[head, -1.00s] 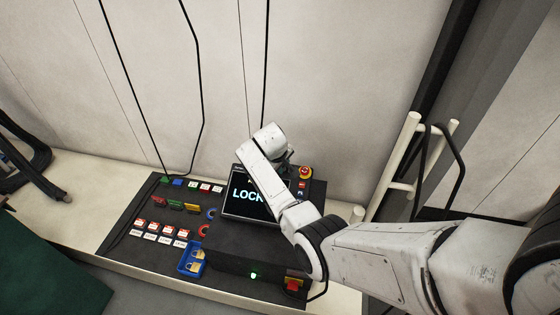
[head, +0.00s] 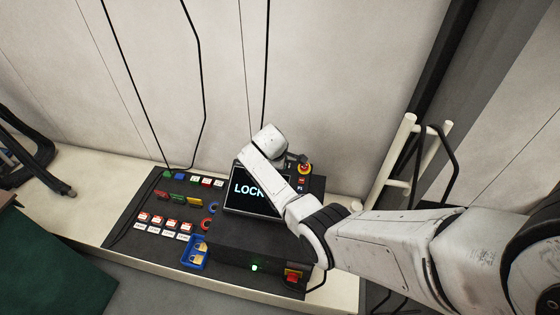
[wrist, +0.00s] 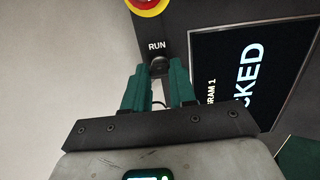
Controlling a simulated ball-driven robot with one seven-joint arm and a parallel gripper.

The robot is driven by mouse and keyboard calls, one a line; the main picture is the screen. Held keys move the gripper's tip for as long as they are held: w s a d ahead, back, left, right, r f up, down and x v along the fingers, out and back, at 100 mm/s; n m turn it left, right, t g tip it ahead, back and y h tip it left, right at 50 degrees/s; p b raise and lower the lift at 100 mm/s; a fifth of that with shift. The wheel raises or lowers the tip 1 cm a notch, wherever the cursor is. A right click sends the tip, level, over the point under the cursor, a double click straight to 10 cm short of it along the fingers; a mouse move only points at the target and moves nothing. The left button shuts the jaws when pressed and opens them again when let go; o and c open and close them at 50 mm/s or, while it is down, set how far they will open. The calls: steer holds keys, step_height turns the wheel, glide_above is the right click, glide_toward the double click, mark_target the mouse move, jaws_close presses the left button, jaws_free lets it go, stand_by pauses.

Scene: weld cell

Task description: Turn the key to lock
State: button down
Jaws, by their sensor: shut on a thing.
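In the wrist view my gripper (wrist: 158,78) has its two green fingers on either side of the key switch (wrist: 159,66), below the label RUN. It is shut on the key, which is mostly hidden between the fingers; a thin dark loop shows there. The screen (wrist: 250,75) beside it shows large letters ending in CKED, and part of a smaller line ending in RAM 1. In the head view the screen (head: 240,202) reads LOCK, with the rest behind my arm. The key and fingertips are hidden there.
A red and yellow emergency stop (head: 305,169) sits close to my gripper; its edge also shows in the wrist view (wrist: 148,3). The black panel (head: 135,225) carries coloured buttons, tags and a blue tray (head: 188,260) with padlocks. A white rail (head: 395,165) stands at right.

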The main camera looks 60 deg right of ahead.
steer(key=shift+w+a, duration=0.1)
steer(key=shift+w, duration=0.05)
steer(key=c, duration=0.9)
jaws_free()
steer(key=shift+r, duration=0.15)
steer(key=p+v, duration=0.2)
steer(key=v, duration=0.8)
steer(key=shift+a+r, duration=0.25)
steer(key=s+a+m+y, duration=0.1)
steer(key=s+a, duration=0.7)
steer(key=s+a+f+m+y, duration=0.1)
steer(key=s+a+y, duration=0.1)
steer(key=s+a, duration=0.6)
steer(key=s+a+m+y, duration=0.2)
steer(key=s+a, duration=0.7)
steer(key=s, duration=0.1)
steer(key=shift+a+f, duration=0.1)
steer(key=shift+f, duration=0.2)
